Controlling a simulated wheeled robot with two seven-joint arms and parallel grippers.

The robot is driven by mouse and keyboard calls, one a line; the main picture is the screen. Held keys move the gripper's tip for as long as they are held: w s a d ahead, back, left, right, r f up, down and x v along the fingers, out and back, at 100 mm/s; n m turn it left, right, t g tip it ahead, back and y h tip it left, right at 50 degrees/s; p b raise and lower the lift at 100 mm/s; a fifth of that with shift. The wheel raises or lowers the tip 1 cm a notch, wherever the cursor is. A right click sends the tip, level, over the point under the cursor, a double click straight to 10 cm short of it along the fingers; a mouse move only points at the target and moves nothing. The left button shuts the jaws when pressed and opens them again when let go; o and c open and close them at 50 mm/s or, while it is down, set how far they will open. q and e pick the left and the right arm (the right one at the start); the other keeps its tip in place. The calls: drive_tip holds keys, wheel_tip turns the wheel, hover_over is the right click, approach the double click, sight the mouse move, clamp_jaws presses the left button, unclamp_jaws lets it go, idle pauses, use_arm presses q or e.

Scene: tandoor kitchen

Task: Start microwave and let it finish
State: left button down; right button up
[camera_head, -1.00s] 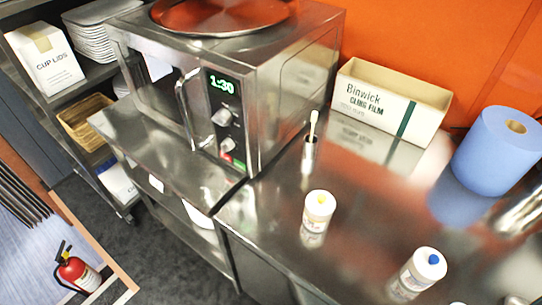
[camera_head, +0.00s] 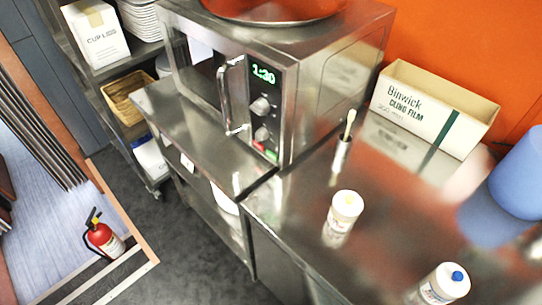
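The steel microwave (camera_head: 325,100) stands on the steel counter at the upper middle. Its door faces lower left and looks shut, with a vertical bar handle (camera_head: 226,95). The green display (camera_head: 264,73) on its control panel reads 1:30. Below the display are two round knobs, an upper one (camera_head: 260,106) and a lower one (camera_head: 262,134). Small red and green buttons (camera_head: 267,152) sit at the bottom of the panel. Neither of my grippers shows in this view.
A cling film box (camera_head: 432,110), a cup holding a light-tipped tool (camera_head: 341,155), two white bottles (camera_head: 342,212) and a blue roll (camera_head: 517,180) stand on the right counter (camera_head: 290,215). A fire extinguisher (camera_head: 104,238) stands at lower left.

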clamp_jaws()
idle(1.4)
